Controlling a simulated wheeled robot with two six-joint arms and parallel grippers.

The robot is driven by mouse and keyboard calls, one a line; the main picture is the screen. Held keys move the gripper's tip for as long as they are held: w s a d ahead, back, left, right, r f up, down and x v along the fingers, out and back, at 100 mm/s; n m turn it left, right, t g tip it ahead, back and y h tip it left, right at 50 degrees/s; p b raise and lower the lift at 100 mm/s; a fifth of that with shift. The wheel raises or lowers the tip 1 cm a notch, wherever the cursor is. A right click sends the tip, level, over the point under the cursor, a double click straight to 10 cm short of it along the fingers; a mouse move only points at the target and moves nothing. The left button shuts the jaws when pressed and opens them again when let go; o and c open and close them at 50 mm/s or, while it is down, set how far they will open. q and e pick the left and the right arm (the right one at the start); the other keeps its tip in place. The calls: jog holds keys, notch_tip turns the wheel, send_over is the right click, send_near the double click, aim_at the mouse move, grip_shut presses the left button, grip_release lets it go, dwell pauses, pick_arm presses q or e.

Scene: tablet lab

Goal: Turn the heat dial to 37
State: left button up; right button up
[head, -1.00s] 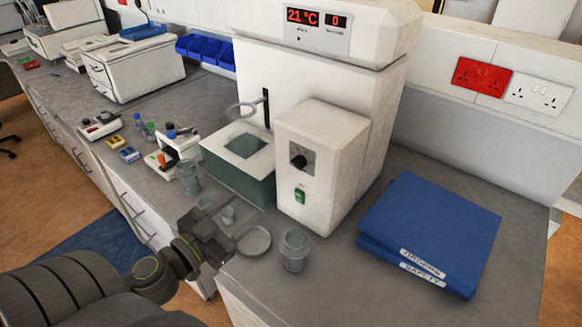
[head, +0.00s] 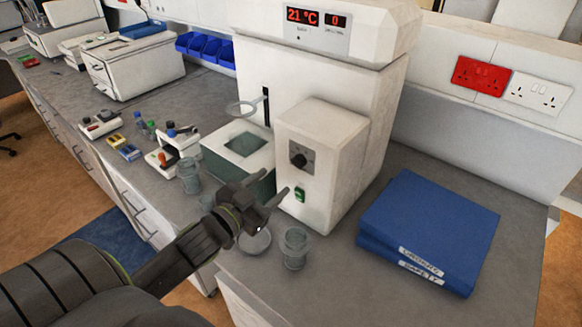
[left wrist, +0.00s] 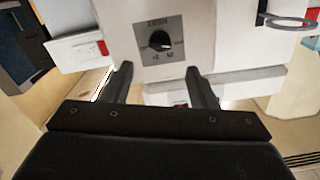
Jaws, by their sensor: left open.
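The heat dial (head: 298,160) is a black round knob on a grey plate on the front of the white box of the machine. In the left wrist view the dial (left wrist: 159,41) shows upside down, with marks around it too small to read surely. The display (head: 316,19) on top reads 21 °C and 0 in red. My left gripper (head: 272,191) is open and empty, in front of and below the dial, apart from it. In the left wrist view its two fingers (left wrist: 160,82) stand apart, with the dial between and beyond them. My right gripper is not in view.
A green switch (head: 299,195) sits below the dial. A glass beaker (head: 294,248) and a round dish (head: 256,241) stand near the bench edge. Blue binders (head: 428,230) lie to the right. A water bath (head: 246,147) and a ring (head: 241,108) are at the left.

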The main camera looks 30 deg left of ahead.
aim_at(295, 164)
pick_arm(q)
jog(key=w, duration=0.8)
jog(key=shift+d+p, duration=0.35)
jog(key=shift+p, duration=0.05)
jog(key=shift+c, duration=0.3)
jog(key=c, duration=0.9)
